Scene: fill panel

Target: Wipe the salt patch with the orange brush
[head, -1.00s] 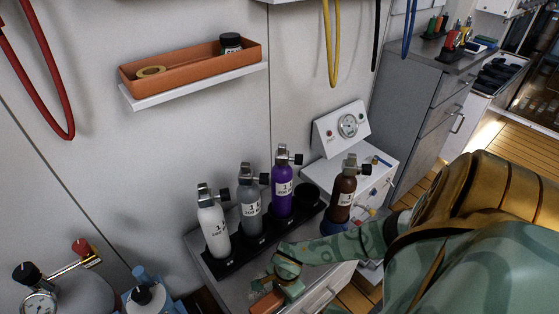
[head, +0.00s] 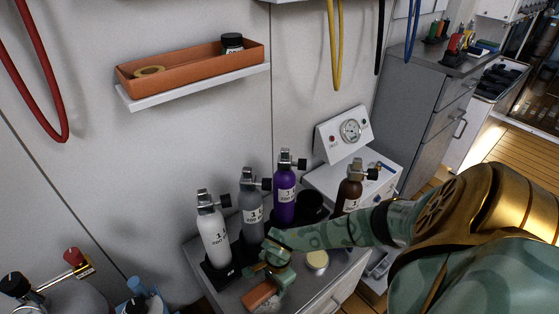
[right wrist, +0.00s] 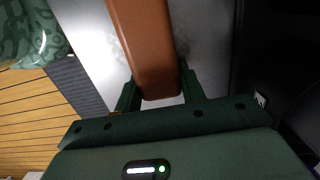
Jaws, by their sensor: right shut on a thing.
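The orange brush (head: 262,294) is low in the head view, over the front of the grey bench top (head: 230,297). My right gripper (head: 279,277) is shut on it. In the right wrist view the brush (right wrist: 146,45) runs away from between the two dark green fingers (right wrist: 160,93). A faint pale speckled area, perhaps the salt patch (head: 272,305), shows beside the brush in the head view. I cannot tell whether the brush touches it. My left gripper is not in view.
White (head: 213,236), grey (head: 252,205) and purple (head: 285,195) bottles stand in a black rack behind my right gripper. A brown bottle (head: 349,190) stands to the right. A round pale-topped tin (head: 317,260) is just right of the gripper. An orange tray (head: 190,68) sits on a wall shelf.

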